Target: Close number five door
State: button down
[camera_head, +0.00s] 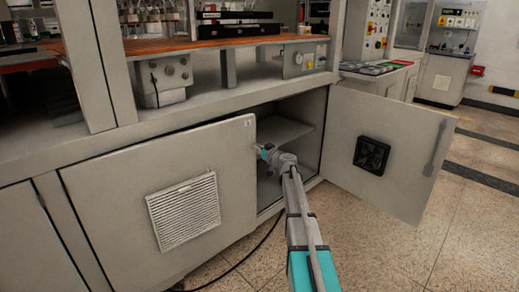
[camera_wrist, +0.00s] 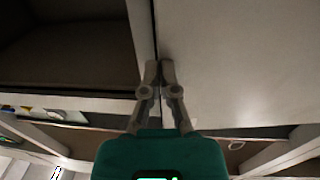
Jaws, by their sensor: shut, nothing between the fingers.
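A grey cabinet door with a white vent grille (camera_head: 184,211) fills the left of the cabinet front in the head view. A small mark (camera_head: 247,123) sits at its upper right corner, too small to read. This left door (camera_head: 110,185) is near the cabinet face; I cannot tell if it is fully flush. The right door (camera_head: 400,135), with a black fan vent, stands wide open. My gripper (camera_head: 261,148) is at the left door's free edge, by the open compartment. In the wrist view its fingertips (camera_wrist: 159,67) are together and empty, beside a pale panel edge (camera_wrist: 210,60); contact is unclear.
The open compartment (camera_head: 288,130) shows a shelf inside. A black cable (camera_head: 235,268) lies on the floor below the left door. Tiled floor (camera_head: 385,250) is clear in front. A worktop (camera_head: 180,45) with equipment is above, and machines stand at the back right.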

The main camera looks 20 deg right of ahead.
jog(key=shift+w, duration=0.1)
jog(key=shift+w+a+n+y, duration=0.8)
jog(key=shift+w+a+y, duration=0.5)
jog(key=shift+w, duration=2.85)
jog(key=a+r+v, duration=0.1)
jog(key=v, duration=1.2)
jog(key=shift+s+g, duration=0.4)
jog(key=shift+s, duration=0.15)
jog(key=shift+d, duration=0.2)
